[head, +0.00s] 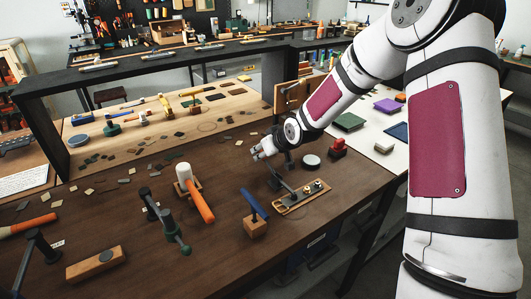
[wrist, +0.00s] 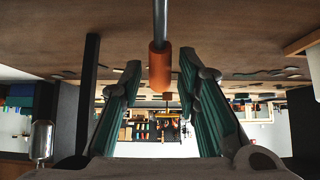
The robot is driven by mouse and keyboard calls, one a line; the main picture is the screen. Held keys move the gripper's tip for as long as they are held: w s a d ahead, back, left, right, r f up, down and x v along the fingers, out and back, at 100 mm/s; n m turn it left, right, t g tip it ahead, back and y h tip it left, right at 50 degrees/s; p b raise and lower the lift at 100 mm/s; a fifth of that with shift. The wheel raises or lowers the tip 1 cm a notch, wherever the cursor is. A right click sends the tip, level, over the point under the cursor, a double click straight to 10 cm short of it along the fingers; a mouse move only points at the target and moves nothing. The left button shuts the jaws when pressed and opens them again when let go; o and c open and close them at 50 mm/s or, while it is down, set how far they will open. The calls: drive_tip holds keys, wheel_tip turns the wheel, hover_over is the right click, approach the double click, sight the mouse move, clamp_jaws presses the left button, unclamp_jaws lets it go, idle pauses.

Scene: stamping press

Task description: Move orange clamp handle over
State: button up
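The orange clamp handle (wrist: 160,67) shows in the wrist view as a short cylinder on a straight metal rod (wrist: 160,18). It lies between the two fingers of my gripper (wrist: 160,66), with a visible gap on each side. The fingers are spread apart and do not appear to touch it. I cannot make out the orange handle in the head view.
A blue-handled tool on a wooden block (head: 256,229), a white-headed mallet with an orange grip (head: 199,203) and a dark green clamp (head: 169,222) stand towards the front.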

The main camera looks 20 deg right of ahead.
drive_tip(key=shift+w+a+f, duration=0.1)
drive_tip(key=shift+w+f, duration=0.25)
drive_tip(key=shift+f, duration=0.1)
drive_tip(key=shift+c, duration=0.2)
drive_tip(key=shift+s+r, duration=0.15)
drive_tip(key=shift+r, duration=0.05)
drive_tip(key=c, duration=0.6)
drive_tip(key=shift+r, duration=0.1)
drive_tip(key=shift+p+v, duration=1.05)
drive_tip(key=shift+v, duration=0.2)
drive_tip(key=shift+r, duration=0.2)
drive_tip(key=shift+r, duration=0.1)
